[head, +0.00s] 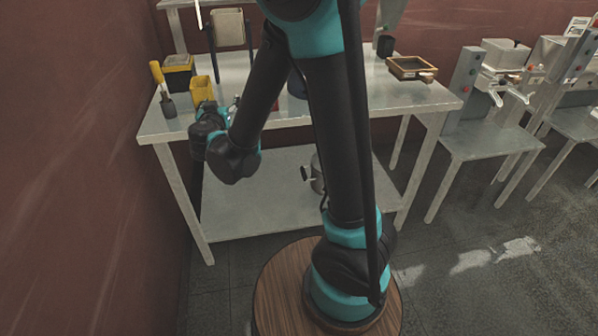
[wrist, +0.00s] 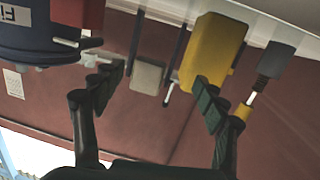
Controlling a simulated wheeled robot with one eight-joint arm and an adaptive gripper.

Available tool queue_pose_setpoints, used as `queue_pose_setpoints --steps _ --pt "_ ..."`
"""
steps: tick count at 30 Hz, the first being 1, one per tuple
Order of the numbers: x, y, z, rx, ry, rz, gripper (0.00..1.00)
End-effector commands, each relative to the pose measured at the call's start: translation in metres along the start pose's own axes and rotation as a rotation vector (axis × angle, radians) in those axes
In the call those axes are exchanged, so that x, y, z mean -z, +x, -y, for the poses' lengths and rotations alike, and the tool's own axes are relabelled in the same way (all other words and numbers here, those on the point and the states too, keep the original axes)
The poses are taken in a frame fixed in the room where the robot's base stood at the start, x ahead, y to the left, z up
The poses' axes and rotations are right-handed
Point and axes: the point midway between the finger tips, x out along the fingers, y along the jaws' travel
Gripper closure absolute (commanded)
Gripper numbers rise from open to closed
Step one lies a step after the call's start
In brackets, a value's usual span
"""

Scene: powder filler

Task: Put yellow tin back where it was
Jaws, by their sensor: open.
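The yellow tin (head: 202,88) stands on the left part of the metal table, just behind my wrist in the head view. In the wrist view, which looks upside down, the yellow tin (wrist: 212,48) is right of centre. My gripper (wrist: 158,92) is open, its two dark fingers spread with nothing held between them. The right fingertip overlaps the tin's lower edge in that picture; I cannot tell whether they touch. In the head view my gripper (head: 229,112) is mostly hidden by my wrist.
A yellow-handled brush (head: 160,80) and a yellow-black box (head: 178,74) stand left of the tin. A dark blue container (wrist: 40,35) is at left in the wrist view. A wooden-framed tray (head: 411,68) lies at the right of the table (head: 430,98). A red wall bounds the left.

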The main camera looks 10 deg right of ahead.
Motion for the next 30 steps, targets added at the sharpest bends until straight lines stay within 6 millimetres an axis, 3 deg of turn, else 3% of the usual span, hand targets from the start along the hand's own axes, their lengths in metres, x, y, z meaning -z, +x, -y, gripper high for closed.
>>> queue_pose_setpoints --steps 1,6,9,12,16,21,25,30 --pt "-0.01 0.003 -0.04 -0.058 -0.017 0.069 0.27" --pt "-0.065 -0.017 -0.159 -0.19 -0.089 0.382 0.27" --pt "-0.101 -0.048 -0.211 -0.206 -0.111 0.572 0.27" --pt "-0.136 -0.088 -0.245 -0.174 -0.112 0.75 0.27" --pt "-0.173 -0.141 -0.264 -0.072 -0.09 0.931 0.27" --pt "-0.199 -0.189 -0.26 0.075 -0.053 1.044 0.27" --pt "-0.205 -0.204 -0.255 0.139 -0.039 1.068 0.27" --pt "-0.206 -0.206 -0.253 0.156 -0.039 1.073 0.27"
